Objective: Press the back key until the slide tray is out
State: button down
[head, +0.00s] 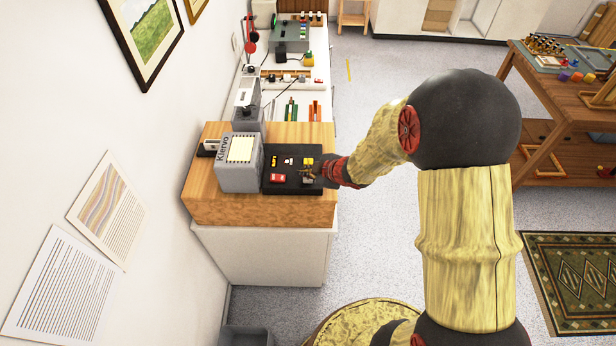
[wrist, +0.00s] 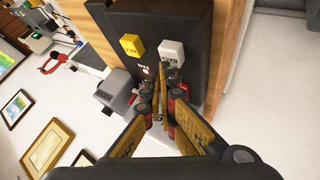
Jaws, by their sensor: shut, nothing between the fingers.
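A grey Klervo unit (head: 240,165) with a pale screen stands on a wooden-topped counter in the head view. Beside it lies a black key panel (head: 291,187) with small yellow, white and red keys. My gripper (head: 313,173) is over the panel's right side and hides part of it. In the wrist view, a pale key (wrist: 172,53) has small lettering that seems to read BACK, and a yellow key (wrist: 131,46) sits beside it. My gripper (wrist: 160,72) is shut and empty, its tips close to the pale key; contact cannot be told. No slide tray can be made out.
The wooden counter top (head: 205,185) ends just right of the panel. A white bench (head: 318,75) with tools and devices continues behind it. Framed prints (head: 145,30) hang on the left wall. A wooden table (head: 565,110) stands at right, with open floor between.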

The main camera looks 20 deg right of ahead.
aim_at(306, 179)
jog(key=shift+f+b, duration=0.65)
jog(key=shift+f, duration=0.2)
dwell(0.6)
jog(key=shift+r, duration=0.1)
jog(key=shift+r+p, duration=1.25)
jog(key=shift+p, duration=0.05)
notch_tip(306, 179, up, 5)
jog(key=p, duration=0.4)
jog(key=shift+p, duration=0.4)
